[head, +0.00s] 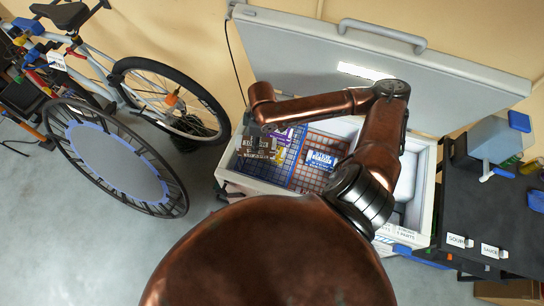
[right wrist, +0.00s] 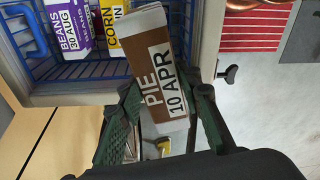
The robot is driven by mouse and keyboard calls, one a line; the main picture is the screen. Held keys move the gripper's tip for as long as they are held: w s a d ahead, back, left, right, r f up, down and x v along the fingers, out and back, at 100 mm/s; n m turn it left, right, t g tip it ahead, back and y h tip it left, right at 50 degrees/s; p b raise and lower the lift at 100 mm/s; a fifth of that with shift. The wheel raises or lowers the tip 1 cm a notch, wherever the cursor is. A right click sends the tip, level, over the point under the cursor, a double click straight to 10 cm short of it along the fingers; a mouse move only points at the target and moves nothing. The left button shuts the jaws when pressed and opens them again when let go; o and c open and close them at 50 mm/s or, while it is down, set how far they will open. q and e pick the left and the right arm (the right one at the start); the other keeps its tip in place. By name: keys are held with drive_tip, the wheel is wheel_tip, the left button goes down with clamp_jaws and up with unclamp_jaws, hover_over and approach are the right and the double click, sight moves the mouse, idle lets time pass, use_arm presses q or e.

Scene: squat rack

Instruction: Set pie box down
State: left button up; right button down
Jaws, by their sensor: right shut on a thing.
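I cannot tell whether the pie box touches the basket. My left gripper is not in view.
In the head view a red wire basket (head: 310,175) with a blue-and-white box (head: 321,160) stands beside the blue one. The raised freezer lid (head: 300,50) is behind. A bicycle (head: 170,100) and a round trampoline (head: 115,160) stand left, a dark bench (head: 490,215) right.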

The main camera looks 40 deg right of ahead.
sight(265, 142)
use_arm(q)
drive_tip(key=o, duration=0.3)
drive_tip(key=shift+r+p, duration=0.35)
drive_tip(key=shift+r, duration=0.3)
use_arm(e)
drive_tip(key=shift+s+d+f+n, duration=0.2)
drive_tip(key=shift+s+d+n, duration=0.6)
drive_tip(key=shift+s, duration=0.25)
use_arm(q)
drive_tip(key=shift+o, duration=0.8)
use_arm(e)
drive_tip(key=shift+s+d+f, duration=0.15)
drive_tip(key=shift+f, duration=0.15)
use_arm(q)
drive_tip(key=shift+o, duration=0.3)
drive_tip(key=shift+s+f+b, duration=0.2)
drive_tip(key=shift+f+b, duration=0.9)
use_arm(e)
wheel_tip(265, 142, down, 18)
drive_tip(key=shift+r, duration=0.15)
drive_tip(key=c, duration=1.4)
unclamp_jaws()
drive_tip(key=shift+f, duration=0.2)
drive_tip(key=shift+r, duration=0.1)
